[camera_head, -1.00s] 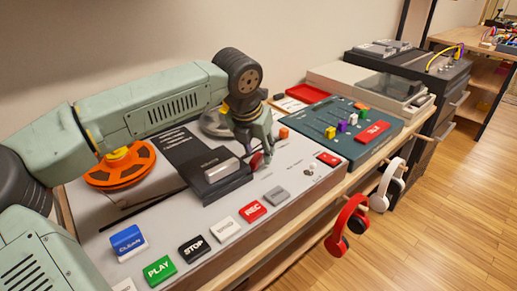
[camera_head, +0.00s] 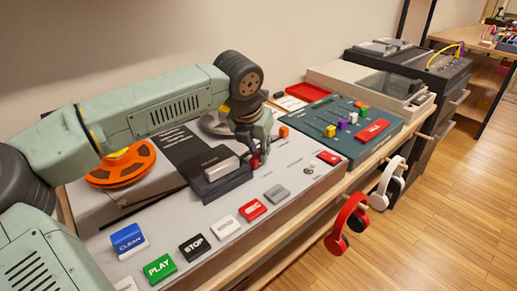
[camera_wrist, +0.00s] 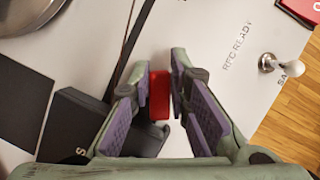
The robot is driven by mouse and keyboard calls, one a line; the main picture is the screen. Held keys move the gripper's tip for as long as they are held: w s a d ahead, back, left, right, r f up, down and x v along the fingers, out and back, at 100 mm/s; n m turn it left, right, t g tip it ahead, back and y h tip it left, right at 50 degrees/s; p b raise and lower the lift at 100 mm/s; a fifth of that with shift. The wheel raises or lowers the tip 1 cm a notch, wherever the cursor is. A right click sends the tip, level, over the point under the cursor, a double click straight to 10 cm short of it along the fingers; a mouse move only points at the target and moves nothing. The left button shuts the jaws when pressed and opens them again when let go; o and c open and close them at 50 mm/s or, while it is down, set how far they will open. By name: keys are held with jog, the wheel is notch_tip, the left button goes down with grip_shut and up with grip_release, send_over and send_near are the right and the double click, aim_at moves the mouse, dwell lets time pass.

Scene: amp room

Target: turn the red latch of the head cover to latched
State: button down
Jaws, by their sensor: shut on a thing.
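The red latch (camera_head: 256,160) is at the right end of the dark head cover (camera_head: 222,184) on the grey tape deck. In the wrist view the latch (camera_wrist: 159,95) stands between my two purple-padded fingers. My gripper (camera_head: 261,150) comes down from above and is shut on the latch; it also shows in the wrist view (camera_wrist: 162,80). The cover's dark body (camera_wrist: 75,125) lies to the left of the fingers in the wrist view. The fingers partly hide the latch and its pivot.
An orange reel (camera_head: 122,168) lies at the deck's left. Push buttons, including a red REC button (camera_head: 253,210), line its front edge. A small toggle (camera_wrist: 268,64) stands right of my fingers. A dark slider panel (camera_head: 335,133) is to the right. Red headphones (camera_head: 347,222) hang in front.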

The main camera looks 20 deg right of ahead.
jog(key=shift+m+g+b, duration=0.3)
jog(key=shift+m+b, duration=0.1)
jog(key=shift+m, duration=0.5)
jog(key=m+g+h, duration=0.1)
jog(key=m, duration=0.2)
jog(key=shift+m, duration=0.3)
jog(key=c, duration=1.5)
grip_release()
jog(key=shift+r, duration=0.1)
jog(key=v, duration=1.2)
jog(key=shift+w, duration=0.1)
